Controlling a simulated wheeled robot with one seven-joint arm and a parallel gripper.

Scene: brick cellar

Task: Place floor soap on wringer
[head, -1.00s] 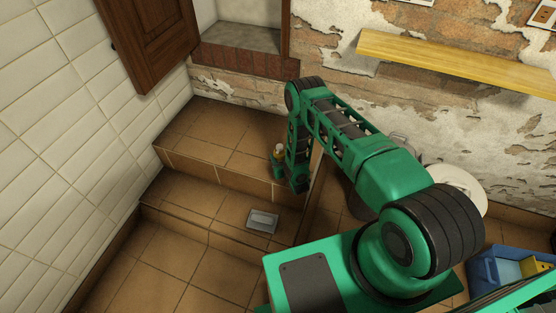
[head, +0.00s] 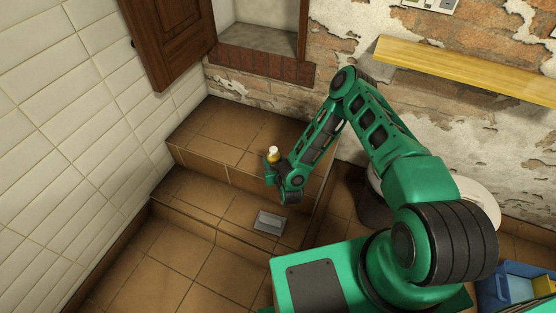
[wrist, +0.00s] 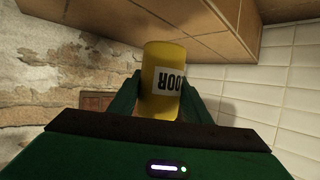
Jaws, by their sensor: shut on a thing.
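The floor soap is a yellow bottle with a white cap (head: 273,151), above or in front of the upper tiled step in the head view. In the wrist view the yellow bottle (wrist: 164,78) shows part of a white label with dark letters. My gripper (wrist: 160,92) is shut on it, one green finger on each side. In the head view my gripper (head: 270,165) is far from the wringer. The wringer appears to be the yellow part (head: 546,289) at the blue bucket (head: 492,288) in the lower right corner, cut off by the picture edge.
A dark bucket (head: 371,208) and a white round thing (head: 477,203) stand partly behind my arm. A yellow wooden shelf (head: 470,68) juts from the brick wall. The floor at lower left is clear.

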